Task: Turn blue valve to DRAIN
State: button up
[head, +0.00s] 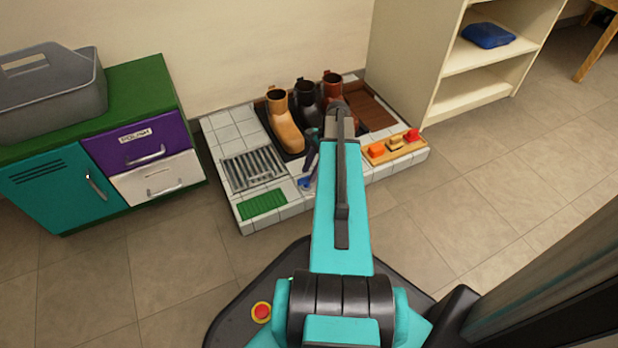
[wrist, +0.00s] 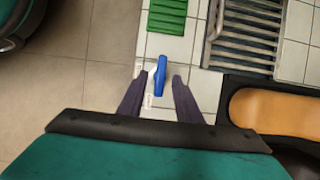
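The blue valve (head: 304,183) is on the white tiled platform, left of my arm in the head view. In the wrist view its blue handle (wrist: 161,75) runs roughly up and down the picture, slightly slanted. Two small pale labels (wrist: 148,101) are beside it; their words are too small to read. My gripper (wrist: 160,78) is open, with its dark fingers on either side of the handle in the picture. I cannot tell whether the fingertips are level with the handle or above it. In the head view my arm partly hides the gripper (head: 311,155).
A green mat (head: 262,204) and a metal grate (head: 252,168) lie on the platform near the valve. Several boots, one tan (head: 284,122), stand behind. A wooden tray (head: 395,150) with coloured blocks is at right. A cabinet (head: 65,190) stands left; floor in front is clear.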

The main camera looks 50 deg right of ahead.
jog(key=shift+b+x, duration=0.35)
jog(key=shift+x, duration=0.65)
grip_shut()
